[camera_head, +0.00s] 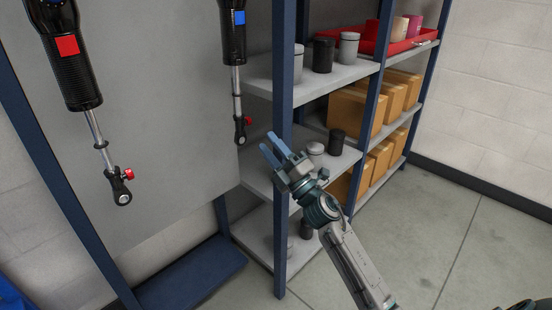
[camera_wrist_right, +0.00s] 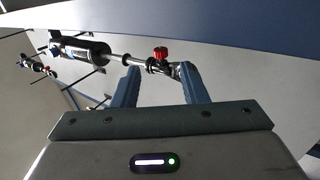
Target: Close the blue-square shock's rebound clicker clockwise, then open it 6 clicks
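The blue-square shock (camera_head: 233,40) hangs on the grey panel, its blue square (camera_head: 239,17) on the black body. Its red rebound clicker (camera_head: 248,120) sits at the lower end of the rod, beside the black end eye. My right gripper (camera_head: 268,142) is just right of and below the clicker, fingers apart and empty. In the right wrist view the red clicker (camera_wrist_right: 160,53) shows just beyond the gap between the open fingertips (camera_wrist_right: 159,70), apparently not touching them. My left gripper is not in view.
A red-square shock (camera_head: 75,75) with its own red knob (camera_head: 129,174) hangs to the left. A blue post (camera_head: 283,200) of the shelving stands close behind my right gripper. The shelves (camera_head: 330,85) hold cans and cardboard boxes.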

